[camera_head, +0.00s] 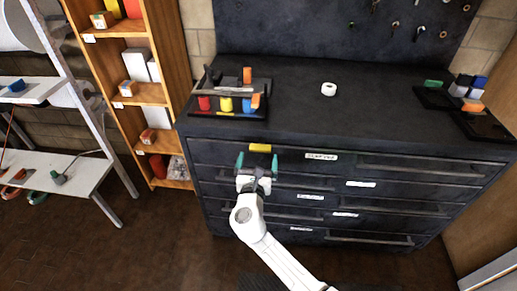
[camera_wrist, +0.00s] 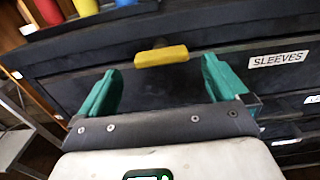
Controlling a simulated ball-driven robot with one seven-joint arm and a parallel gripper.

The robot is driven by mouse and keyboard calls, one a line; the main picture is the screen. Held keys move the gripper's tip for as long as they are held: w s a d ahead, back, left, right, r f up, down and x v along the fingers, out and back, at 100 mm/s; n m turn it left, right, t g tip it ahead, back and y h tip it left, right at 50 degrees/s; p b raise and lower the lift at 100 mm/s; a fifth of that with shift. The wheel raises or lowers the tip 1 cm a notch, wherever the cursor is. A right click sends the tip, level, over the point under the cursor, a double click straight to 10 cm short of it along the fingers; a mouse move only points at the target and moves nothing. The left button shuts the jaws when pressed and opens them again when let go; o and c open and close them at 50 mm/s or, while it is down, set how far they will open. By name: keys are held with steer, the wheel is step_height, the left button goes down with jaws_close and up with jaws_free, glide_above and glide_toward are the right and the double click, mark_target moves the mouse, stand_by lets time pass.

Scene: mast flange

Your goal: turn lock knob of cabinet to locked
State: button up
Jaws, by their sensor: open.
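The dark cabinet (camera_head: 360,196) stands in front of me, with several labelled drawers. A yellow lock knob (camera_head: 260,148) sits on its upper front, left of the "SLEEVES" label (camera_wrist: 278,59). In the wrist view the yellow knob (camera_wrist: 161,57) is a bar lying nearly level, tilted slightly. My gripper (camera_head: 257,162) is just below the knob in the head view, its green fingers apart. In the wrist view my open gripper (camera_wrist: 158,85) has one finger on each side of the knob's line, and the knob shows beyond them. No contact with it is visible.
On the cabinet top are a tool tray (camera_head: 228,112) at left, a white tape roll (camera_head: 328,89) in the middle and a dark tray (camera_head: 486,124) with coloured blocks at right. A wooden shelf (camera_head: 165,60) stands left of the cabinet. Long drawer handles (camera_head: 420,172) project at right.

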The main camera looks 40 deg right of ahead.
mark_target(260, 147)
steer(key=x, duration=0.5)
steer(key=shift+w+d, duration=0.15)
steer(key=shift+d, duration=0.1)
steer(key=c, duration=1)
